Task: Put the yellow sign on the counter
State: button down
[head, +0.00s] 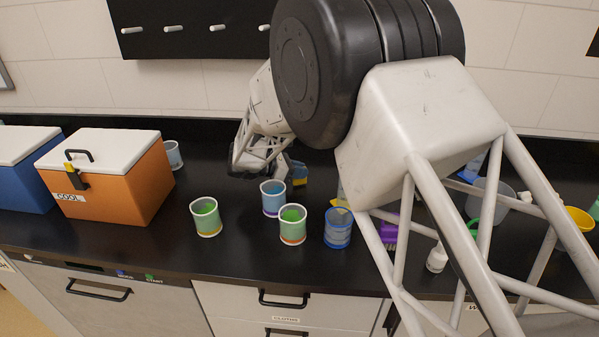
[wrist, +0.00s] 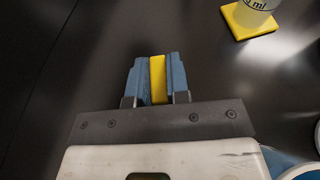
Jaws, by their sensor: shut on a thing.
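My gripper (wrist: 157,62) has blue fingers, shut on the yellow sign (wrist: 157,82), which shows edge-on as a thin yellow strip between them. In the head view my gripper (head: 296,170) is over the back part of the black counter (head: 240,262), behind the cups. A small bit of the yellow sign (head: 300,181) shows at its fingertips. The rest of the sign is hidden by the fingers. I cannot tell whether the sign touches the counter.
Several cups, including a blue one (head: 338,232), stand in front of my gripper. An orange cooler (head: 110,178) is at left. A white bottle (head: 437,258) and grey bucket (head: 487,200) are at right. The wrist view shows a yellow square (wrist: 238,27) under a marked container.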

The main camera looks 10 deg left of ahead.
jog(key=shift+f, duration=0.2)
jog(key=shift+f, duration=0.15)
jog(key=c, duration=1.1)
grip_release()
jog(key=shift+a+r, duration=0.1)
jog(key=shift+r, duration=0.1)
jog(key=v, duration=1.1)
jog(key=shift+s+a, duration=0.2)
jog(key=shift+a, duration=0.1)
jog(key=shift+r, duration=0.15)
